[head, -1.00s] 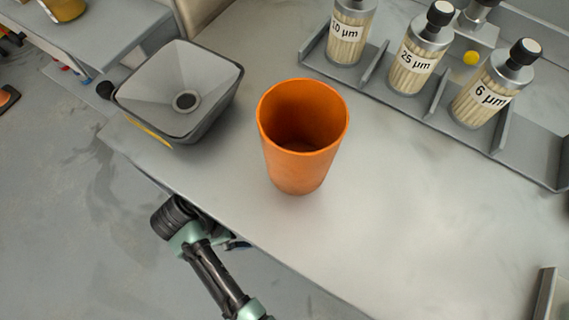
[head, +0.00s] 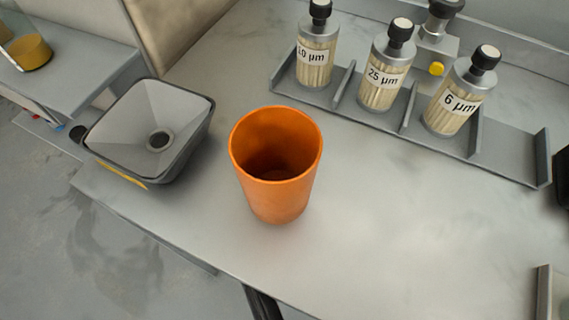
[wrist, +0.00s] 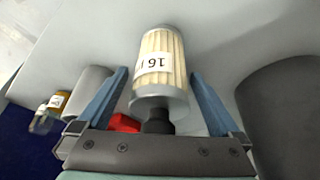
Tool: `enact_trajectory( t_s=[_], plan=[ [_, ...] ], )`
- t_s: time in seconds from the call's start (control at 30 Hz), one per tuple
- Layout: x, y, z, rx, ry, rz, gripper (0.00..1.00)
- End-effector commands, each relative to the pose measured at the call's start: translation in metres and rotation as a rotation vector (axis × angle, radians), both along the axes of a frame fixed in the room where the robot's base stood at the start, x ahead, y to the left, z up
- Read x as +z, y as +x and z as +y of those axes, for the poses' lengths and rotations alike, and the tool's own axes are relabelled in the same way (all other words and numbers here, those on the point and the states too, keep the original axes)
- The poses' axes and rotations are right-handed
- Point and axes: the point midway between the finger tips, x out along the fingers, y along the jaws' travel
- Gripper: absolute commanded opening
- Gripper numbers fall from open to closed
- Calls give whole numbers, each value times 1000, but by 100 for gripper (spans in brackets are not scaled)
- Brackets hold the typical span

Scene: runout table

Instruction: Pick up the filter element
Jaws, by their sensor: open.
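A filter element (wrist: 160,62) with a cream pleated body, metal end and black knob lies between the fingers of my gripper (wrist: 160,76) in the wrist view. The knob points toward the gripper's palm. Its white label is partly visible; I cannot read it surely. My gripper is open, with a blue finger on each side and gaps between fingers and filter. In the head view three filter elements stand upright in a grey rack: 10 µm (head: 316,62), 25 µm (head: 382,80) and 6 µm (head: 455,105). I cannot tell whether the filter in the wrist view is one of these.
An orange cup (head: 275,190) stands mid-table in the head view, with a grey funnel-shaped basin (head: 120,120) to its left. The rack's right slot (head: 510,150) is empty. The wrist view shows a dark rounded object (wrist: 285,110) at right and a red object (wrist: 124,122) near the left finger.

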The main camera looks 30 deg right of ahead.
Motion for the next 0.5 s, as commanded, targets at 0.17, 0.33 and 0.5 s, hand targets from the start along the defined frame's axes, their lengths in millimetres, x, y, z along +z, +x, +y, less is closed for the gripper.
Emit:
enact_trajectory(
  t_s=[0.17,0.33,0.5],
  plan=[
    [-15,0,-6,-1,0,-1,100],
    [-14,0,-6,1,0,-2,100],
    [-14,0,-5,0,0,-1,78]
  ],
)
